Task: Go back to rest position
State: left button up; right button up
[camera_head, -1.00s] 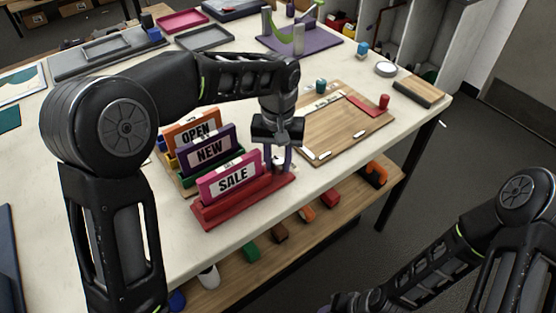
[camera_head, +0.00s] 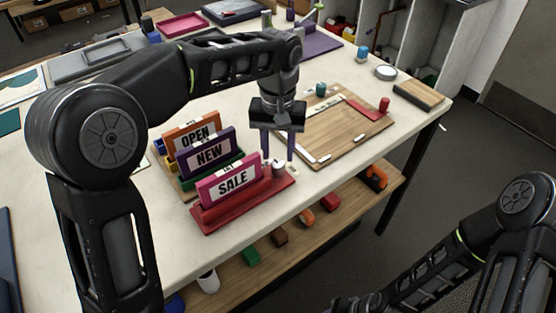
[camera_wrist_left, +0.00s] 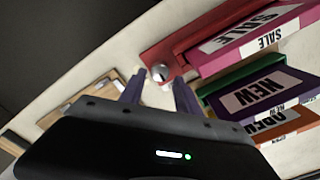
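My left gripper (camera_head: 277,146) hangs over the table behind the right end of the red sign stand. Its two purple fingers are apart with nothing between them. In the left wrist view, the open fingers (camera_wrist_left: 158,95) point toward a small silver knob (camera_wrist_left: 160,72) on the red base (camera_wrist_left: 158,42). The knob also shows in the head view (camera_head: 279,169), below the fingers. The pink SALE sign (camera_head: 231,184) stands in the red base. My right arm is low at the right; its gripper (camera_head: 350,304) is at the bottom edge, too cut off to read.
The purple NEW sign (camera_head: 210,154) and orange OPEN sign (camera_head: 191,136) stand behind the SALE sign. A wooden board (camera_head: 345,135) with a red strip lies to the right. A lower shelf (camera_head: 300,240) holds several coloured blocks. The table's front edge is clear.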

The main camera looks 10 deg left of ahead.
pick_arm(q)
jog(key=shift+r, duration=1.45)
